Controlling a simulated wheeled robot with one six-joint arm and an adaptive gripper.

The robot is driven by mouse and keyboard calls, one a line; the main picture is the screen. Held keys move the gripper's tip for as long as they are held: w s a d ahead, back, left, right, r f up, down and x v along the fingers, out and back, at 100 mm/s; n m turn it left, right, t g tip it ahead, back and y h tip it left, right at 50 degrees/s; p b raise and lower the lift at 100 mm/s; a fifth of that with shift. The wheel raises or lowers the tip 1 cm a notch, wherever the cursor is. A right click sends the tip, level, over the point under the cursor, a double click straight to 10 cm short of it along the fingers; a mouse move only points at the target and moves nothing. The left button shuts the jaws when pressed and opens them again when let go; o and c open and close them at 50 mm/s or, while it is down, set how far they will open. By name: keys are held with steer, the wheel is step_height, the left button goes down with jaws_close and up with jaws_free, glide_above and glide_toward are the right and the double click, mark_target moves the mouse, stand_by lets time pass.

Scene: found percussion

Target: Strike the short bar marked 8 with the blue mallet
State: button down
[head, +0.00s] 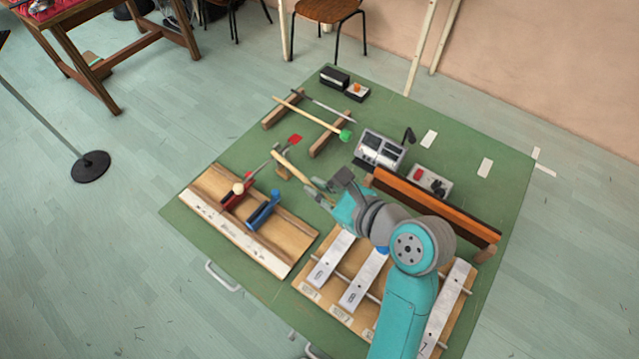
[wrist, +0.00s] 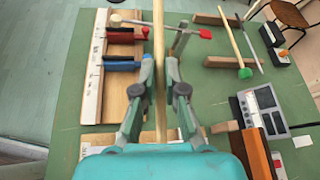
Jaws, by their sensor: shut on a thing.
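My gripper (wrist: 159,92) is shut on the pale wooden handle (wrist: 160,40) of a mallet, which runs lengthwise between the fingers. In the head view the handle (head: 290,163) sticks out up and left from my gripper (head: 328,192), above the table. A blue head (head: 381,249) shows partly beneath my arm and seems to belong to this mallet. Pale metal bars lie on a wooden frame at the near side. The second bar from the left (head: 365,278) has a mark that looks like an 8. My arm hides part of the bars to its right.
A wooden board (head: 283,262) with red (head: 232,200) and blue (head: 264,210) pieces lies left of the bars. A long orange-brown block (head: 440,210) stands behind them. A green-headed stick (head: 345,135) rests on wooden supports. A grey device (head: 380,150) stands nearby.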

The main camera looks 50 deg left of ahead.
step_height(320, 180, down, 6)
steer(key=d+y, duration=0.2)
steer(key=r, duration=0.6)
steer(key=shift+w+a+r, duration=0.15)
steer(key=shift+w+r, duration=0.05)
steer(key=shift+r, duration=0.1)
